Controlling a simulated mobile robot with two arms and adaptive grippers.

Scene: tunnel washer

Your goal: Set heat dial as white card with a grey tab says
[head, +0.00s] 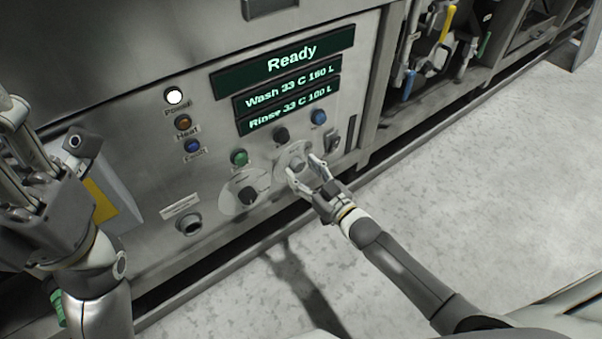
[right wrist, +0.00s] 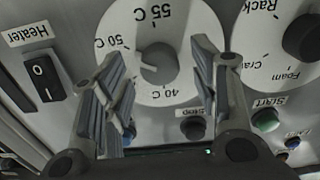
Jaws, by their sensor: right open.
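The heat dial (right wrist: 122,55) is a white disc with 40 C, 50 C and 55 C marks. The knob's pointed setting is unclear. My left gripper (head: 45,130) is at the left edge, its fingers apart and empty. I cannot make out a white card with a grey tab.
A second dial (head: 245,194) with a black knob is beside the heat dial. The heater switch (right wrist: 42,78), stop button (right wrist: 193,128) and green start button (right wrist: 265,120) are close by. The display (head: 290,62) reads Ready. Open floor (head: 480,190) lies right.

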